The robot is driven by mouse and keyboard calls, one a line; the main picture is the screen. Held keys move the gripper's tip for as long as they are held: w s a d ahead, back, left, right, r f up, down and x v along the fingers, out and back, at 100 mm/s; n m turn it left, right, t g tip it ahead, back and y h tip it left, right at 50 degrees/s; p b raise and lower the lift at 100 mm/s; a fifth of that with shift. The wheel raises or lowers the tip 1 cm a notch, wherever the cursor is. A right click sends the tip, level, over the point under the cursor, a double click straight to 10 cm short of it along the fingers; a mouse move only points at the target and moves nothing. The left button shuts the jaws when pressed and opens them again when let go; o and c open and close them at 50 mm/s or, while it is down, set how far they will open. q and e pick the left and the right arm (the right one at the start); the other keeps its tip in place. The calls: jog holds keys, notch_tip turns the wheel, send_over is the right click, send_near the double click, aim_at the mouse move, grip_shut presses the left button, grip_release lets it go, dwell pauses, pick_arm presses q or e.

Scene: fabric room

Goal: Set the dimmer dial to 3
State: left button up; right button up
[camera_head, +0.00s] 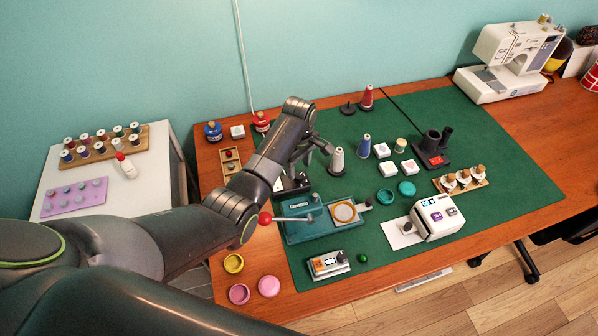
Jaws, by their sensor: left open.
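My left arm reaches in from the left across the table, and its open gripper (309,157) hangs over the back left of the green mat. It holds nothing that I can see. A dark device with white parts (291,186) sits just below the gripper, partly hidden by my arm. A small grey box (326,265) with a display and a dark round knob (342,257) stands at the mat's front left, well apart from the gripper. I cannot tell which of these carries the dimmer dial, and no dial number is readable. My right gripper is not in view.
A teal press (300,231) with a red-ended lever is beside my forearm. A grey thread cone (337,160) stands close right of the gripper. A white device (436,216) with a display, a sewing machine (512,62) and a spool rack (104,146) are farther off.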

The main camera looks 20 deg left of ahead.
aim_at(299, 175)
pick_arm(q)
jog(key=shift+f, duration=1.7)
jog(key=c, duration=1)
jog(key=shift+r, duration=0.1)
